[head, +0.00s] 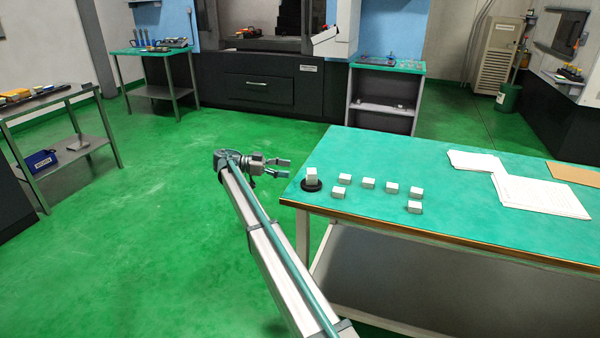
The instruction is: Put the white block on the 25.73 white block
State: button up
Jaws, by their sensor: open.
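Several small white blocks lie on the green table top (455,208) near its left end. One white block (312,174) stands upright on a round black base (312,186) at the table's left corner. The others lie apart to its right: one at the near left (338,193), a row behind it (369,183), and one nearest the front edge (415,207). Any markings such as 25.73 are too small to read. My gripper (286,168) is open and empty, just left of the block on the black base, its fingers pointing right.
White paper sheets (540,196) and a brown board (574,174) lie on the table's right part. The table's wooden front edge (420,234) runs below the blocks. The green floor left of my arm is clear. A dark machine (268,85) stands at the back.

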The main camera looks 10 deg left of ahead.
jog(key=p, duration=0.3)
jog(key=a+p, duration=0.1)
jog(key=p, duration=0.2)
jog(key=shift+s+a+r, duration=0.1)
jog(key=shift+a+r, duration=0.2)
jog(key=shift+r, duration=0.05)
jog(key=shift+a+f, duration=0.15)
jog(key=shift+f, duration=0.05)
jog(key=shift+s, duration=0.1)
